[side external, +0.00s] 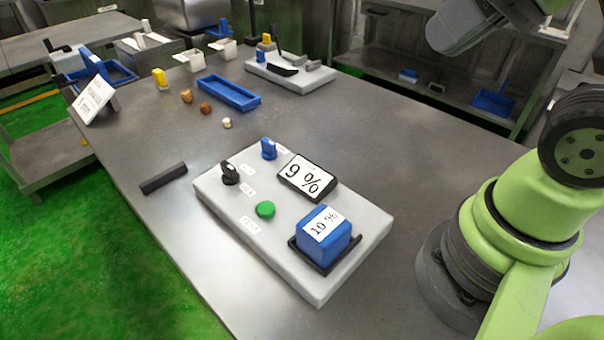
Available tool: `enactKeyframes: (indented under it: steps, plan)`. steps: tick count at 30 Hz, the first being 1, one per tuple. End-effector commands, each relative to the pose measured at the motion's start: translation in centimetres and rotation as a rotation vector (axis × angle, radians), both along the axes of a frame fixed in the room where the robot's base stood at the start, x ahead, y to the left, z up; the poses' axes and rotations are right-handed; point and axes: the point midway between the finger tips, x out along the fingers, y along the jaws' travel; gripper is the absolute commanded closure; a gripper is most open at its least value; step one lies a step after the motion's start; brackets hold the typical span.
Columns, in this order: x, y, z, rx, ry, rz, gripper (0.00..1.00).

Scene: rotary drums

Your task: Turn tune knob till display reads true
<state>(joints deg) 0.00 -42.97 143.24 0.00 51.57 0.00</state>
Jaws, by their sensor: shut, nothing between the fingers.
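A light grey control panel (325,285) lies on the metal table. A black knob (230,174) stands at its left and a blue knob (268,149) at its back edge. The small labels beside them are too small to read, so I cannot tell which is the tune knob. A blue block (324,238) with a white face reading 10 % sits in a dark holder at the panel's front right. My gripper's fingers are not in view; nothing touches either knob.
A green button (265,209) is on the panel. A dark bar (163,178) lies left of it. Behind are a blue tray (229,92), several small round pieces, a yellow-topped item (160,79), a white sign (93,99) and another grey panel (318,77). The table's right middle is clear.

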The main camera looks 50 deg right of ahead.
Motion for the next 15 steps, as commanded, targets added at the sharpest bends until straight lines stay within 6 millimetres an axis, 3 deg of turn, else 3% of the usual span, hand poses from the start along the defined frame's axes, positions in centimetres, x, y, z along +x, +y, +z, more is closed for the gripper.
enactKeyframes:
  steps: [8,13,15]
  plan:
    - [0.0,0.0,0.0,0.0,0.0,0.0,1.0]
    - [0.8,0.0,0.4,-0.008,0.018,0.01,0.61]
    - [1.9,0.0,0.8,-0.02,0.044,0.024,0.6]
